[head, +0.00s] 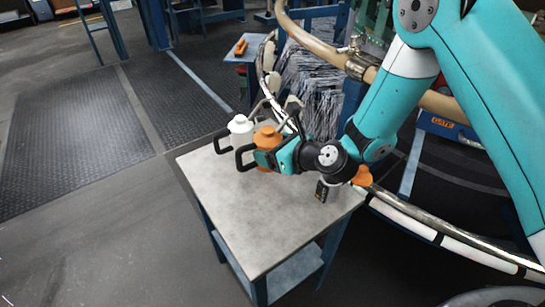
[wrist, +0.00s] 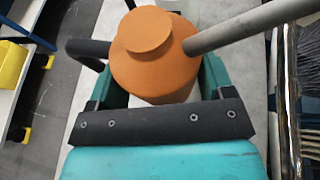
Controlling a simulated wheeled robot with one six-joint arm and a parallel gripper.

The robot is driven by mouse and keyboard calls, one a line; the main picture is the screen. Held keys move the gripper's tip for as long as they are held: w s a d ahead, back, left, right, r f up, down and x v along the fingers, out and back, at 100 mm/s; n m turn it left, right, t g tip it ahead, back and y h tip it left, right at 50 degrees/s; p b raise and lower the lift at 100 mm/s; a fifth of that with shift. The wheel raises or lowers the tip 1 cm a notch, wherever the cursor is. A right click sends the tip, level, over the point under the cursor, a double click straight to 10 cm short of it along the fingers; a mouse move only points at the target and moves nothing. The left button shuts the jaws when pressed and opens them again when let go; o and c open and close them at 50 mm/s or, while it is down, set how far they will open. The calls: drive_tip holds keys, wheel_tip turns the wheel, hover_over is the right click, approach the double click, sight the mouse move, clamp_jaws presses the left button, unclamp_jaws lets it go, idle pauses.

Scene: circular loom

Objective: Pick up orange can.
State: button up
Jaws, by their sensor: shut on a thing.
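The orange can (head: 268,137) has a rounded orange top, a long grey spout and a black handle. It is at the far end of the grey table (head: 250,222). My gripper (head: 268,158) is shut around its body from the right. In the wrist view the orange can (wrist: 155,55) sits between the green fingers of my gripper (wrist: 160,92), spout to the upper right, black handle to the left. Its lower body is mostly hidden by the gripper. I cannot tell whether its base touches the table.
A white can (head: 240,129) with a black handle stands close behind and left of the orange one. An orange object (head: 362,176) shows at the table's right edge. The loom's curved rail (head: 450,243) runs along the right. The table's front is clear.

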sight(272, 137)
wheel_tip(272, 137, up, 16)
drive_tip(key=p, duration=0.3)
drive_tip(key=shift+f, duration=0.25)
drive_tip(key=shift+a, duration=0.1)
